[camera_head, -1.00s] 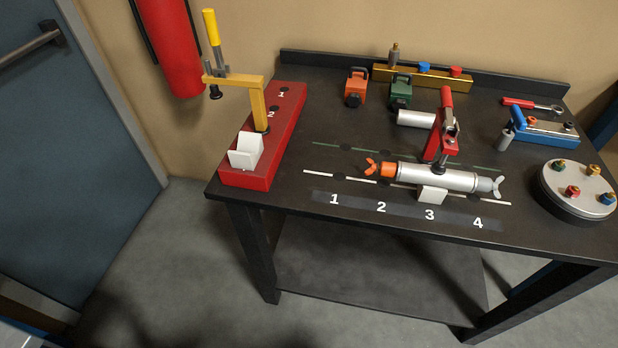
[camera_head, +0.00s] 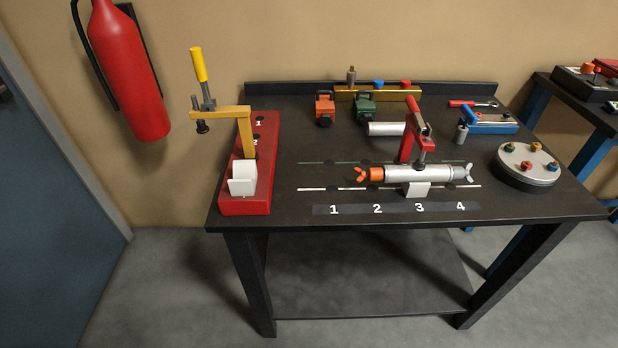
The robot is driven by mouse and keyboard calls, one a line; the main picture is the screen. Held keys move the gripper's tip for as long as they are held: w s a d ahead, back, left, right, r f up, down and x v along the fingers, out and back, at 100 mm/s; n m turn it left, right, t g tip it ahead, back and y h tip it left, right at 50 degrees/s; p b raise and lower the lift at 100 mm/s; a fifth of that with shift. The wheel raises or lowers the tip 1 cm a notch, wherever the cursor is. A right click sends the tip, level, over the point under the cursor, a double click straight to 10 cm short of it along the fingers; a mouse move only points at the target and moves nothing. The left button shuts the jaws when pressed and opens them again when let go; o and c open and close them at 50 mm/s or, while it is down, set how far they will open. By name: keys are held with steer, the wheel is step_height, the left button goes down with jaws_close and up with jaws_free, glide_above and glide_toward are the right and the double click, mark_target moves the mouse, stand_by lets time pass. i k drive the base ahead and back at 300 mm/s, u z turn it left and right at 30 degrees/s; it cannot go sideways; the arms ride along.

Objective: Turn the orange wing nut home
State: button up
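The orange wing nut (camera_head: 361,174) is at the left end of a silver cylinder (camera_head: 418,173), next to an orange collar (camera_head: 376,174). The cylinder lies sideways on the bench on a white block (camera_head: 416,189), between marks 2 and 4. A red-handled toggle clamp (camera_head: 414,135) stands over its middle, its tip on or just above the cylinder. A grey wing nut (camera_head: 471,172) is at the right end. How far the orange wing nut is screwed in is too small to tell. My gripper is not in view.
A red base (camera_head: 246,205) with a yellow-handled clamp (camera_head: 200,66) and white cradle stands at the left. A round plate (camera_head: 528,164) with coloured fittings sits at the right. Behind are orange (camera_head: 325,109) and green (camera_head: 364,108) boxes. The bench's front strip is clear.

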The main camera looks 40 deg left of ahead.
mark_target(362, 175)
steer(key=u, duration=1.3)
steer(key=i, duration=1)
steer(key=z, duration=0.25)
steer(key=k, duration=1)
steer(key=z, duration=0.3)
steer(key=i, duration=0.5)
steer(key=u, duration=0.05)
